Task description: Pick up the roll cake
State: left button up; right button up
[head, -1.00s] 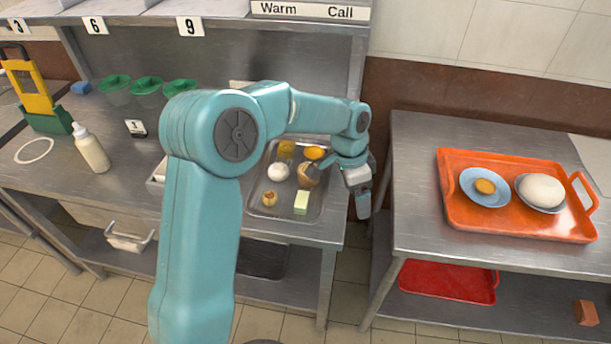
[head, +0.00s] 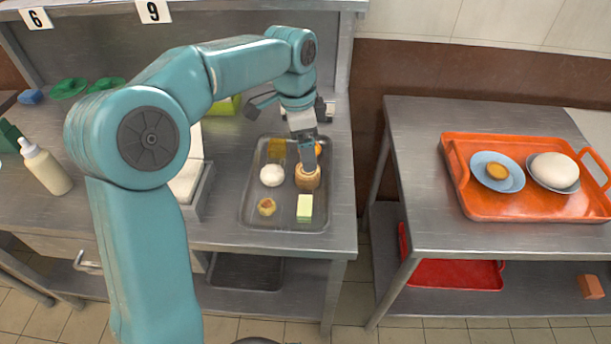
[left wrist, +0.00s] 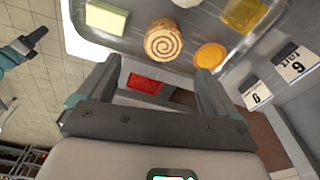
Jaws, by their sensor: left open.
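The roll cake (head: 308,180) is a brown round piece standing in the right part of a metal tray (head: 246,212). In the left wrist view its spiral top (left wrist: 163,42) faces the camera. My left gripper (head: 308,156) is over the roll cake, pointing down; in the head view its fingers overlap the cake's upper edge. In the left wrist view the open fingers (left wrist: 157,66) are spread, with the cake beyond them and nothing held. Contact cannot be told. My right gripper (left wrist: 32,40) appears at the left wrist view's left edge; its jaws are unclear.
Around the cake lie a white bun (head: 272,175), a pale green block (head: 304,208), a small dumpling (head: 267,207) and an orange disc (left wrist: 210,56). A white bottle (head: 45,170) stands left. An orange tray (head: 520,205) rests on the right table, across a gap.

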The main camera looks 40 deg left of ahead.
aim_at(307, 175)
pick_arm(q)
jog(key=f, duration=0.3)
jog(key=shift+w+a+f, duration=0.15)
jog(key=shift+w+f, duration=0.1)
jog(key=shift+w, duration=0.05)
jog(key=shift+s+d+f, duration=0.1)
jog(key=shift+d+f, duration=0.15)
jog(key=shift+f, duration=0.2)
jog(key=f, duration=0.2)
jog(key=f+b, duration=0.1)
jog(key=f, duration=0.1)
jog(key=shift+w+a+f, duration=0.1)
jog(key=shift+w+f, duration=0.1)
jog(key=shift+f, duration=0.15)
jog(key=shift+s, duration=0.1)
jog(key=shift+c, duration=0.2)
jog(key=c, duration=1.1)
